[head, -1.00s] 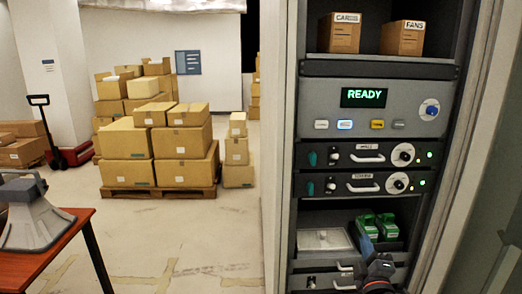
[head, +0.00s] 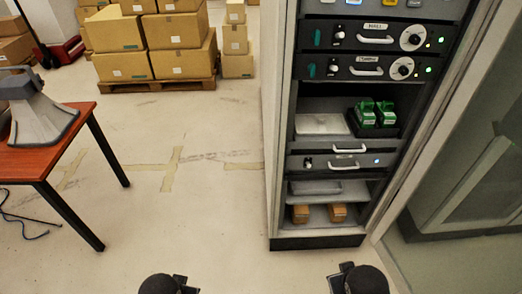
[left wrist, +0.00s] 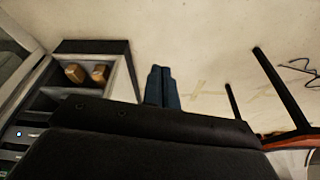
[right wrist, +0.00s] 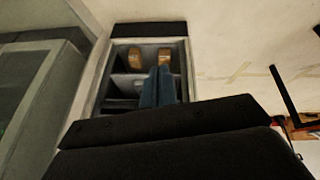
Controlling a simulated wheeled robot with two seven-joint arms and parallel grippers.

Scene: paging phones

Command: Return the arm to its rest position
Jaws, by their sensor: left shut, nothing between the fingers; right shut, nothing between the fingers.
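My left gripper (left wrist: 162,88) shows in the left wrist view as two blue-grey fingers pressed together with nothing between them. My right gripper (right wrist: 157,87) shows in the right wrist view, also shut and empty, its fingers seen against the rack's lower shelves. In the head view only dark rounded parts of my arms show at the bottom edge, one left of centre and one right. Both are clear of the equipment rack (head: 318,243), with floor showing between them.
The rack holds two green devices (head: 376,114) in a dark tray, a drawer with a handle (head: 345,161), and two small boxes (head: 318,213) low down. An orange-topped table (head: 45,155) stands left. Stacked cartons (head: 180,55) sit on a pallet behind. The middle floor is clear.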

